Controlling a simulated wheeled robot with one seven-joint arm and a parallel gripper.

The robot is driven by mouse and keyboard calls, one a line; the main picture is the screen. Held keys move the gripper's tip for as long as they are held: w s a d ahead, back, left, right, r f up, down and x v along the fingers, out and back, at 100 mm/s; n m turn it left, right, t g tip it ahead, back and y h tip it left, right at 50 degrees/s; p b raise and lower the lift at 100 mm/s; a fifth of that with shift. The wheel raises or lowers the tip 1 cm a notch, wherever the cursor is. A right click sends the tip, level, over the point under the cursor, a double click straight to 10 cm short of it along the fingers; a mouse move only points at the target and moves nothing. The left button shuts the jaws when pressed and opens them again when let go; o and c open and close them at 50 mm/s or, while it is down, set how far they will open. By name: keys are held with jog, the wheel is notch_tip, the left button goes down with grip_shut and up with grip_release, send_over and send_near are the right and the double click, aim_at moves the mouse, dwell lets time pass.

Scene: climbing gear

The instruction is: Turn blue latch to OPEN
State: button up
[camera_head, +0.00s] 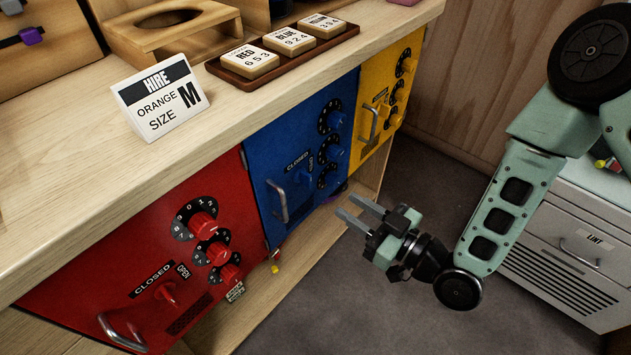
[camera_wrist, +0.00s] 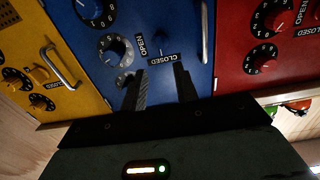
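The blue latch (camera_head: 303,177) is a small blue knob on the front of the blue locker door (camera_head: 262,165), below a CLOSED label (camera_head: 297,162). In the wrist view the latch (camera_wrist: 158,39) sits between the OPEN label (camera_wrist: 141,47) and the CLOSED label (camera_wrist: 162,57). It is dark there, and I cannot tell its exact angle. My gripper (camera_head: 347,205) is open and empty, in front of the blue door and to the lower right of the latch. In the wrist view its two fingers (camera_wrist: 160,69) stand apart, with the latch just beyond the gap; I see no contact.
Blue number dials (camera_head: 333,152) and a metal handle (camera_head: 280,203) flank the latch. The red door (camera_head: 130,245) lies left and the yellow door (camera_head: 382,95) right. Code tiles lie in a brown tray (camera_head: 240,85) on the counter. The floor before the doors is clear.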

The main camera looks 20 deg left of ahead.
aim_at(311, 181)
jog(key=x, duration=1)
grip_shut()
